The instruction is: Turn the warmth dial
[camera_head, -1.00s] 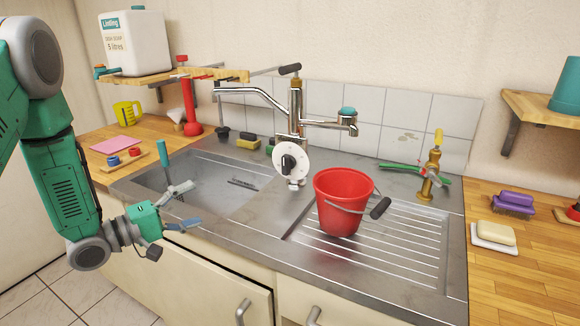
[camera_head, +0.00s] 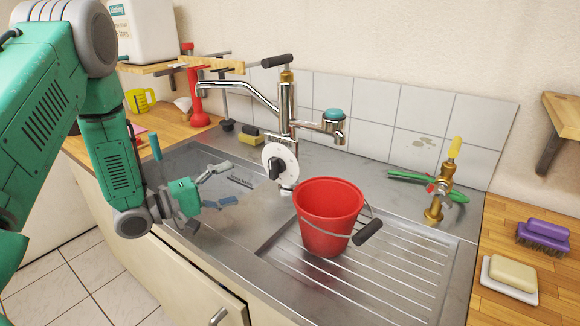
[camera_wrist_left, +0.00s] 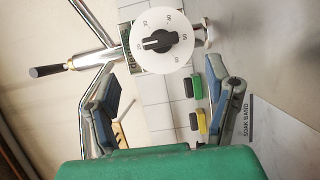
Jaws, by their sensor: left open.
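The warmth dial is a white numbered disc (camera_head: 281,160) with a black knob (camera_head: 274,169) at its middle, on the front of the chrome mixer tap (camera_head: 287,110). It also shows in the left wrist view (camera_wrist_left: 162,42), upper middle, beyond the fingertips. My left gripper (camera_head: 225,184) is open and empty over the sink basin, to the left of the dial and a little lower, apart from it. In the left wrist view its two fingers (camera_wrist_left: 165,105) stand wide apart with nothing between them in contact. My right gripper is in neither view.
A red bucket (camera_head: 328,215) stands on the ridged drainer, just right of and below the dial. The tap's long spout (camera_head: 235,92) reaches left above the basin.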

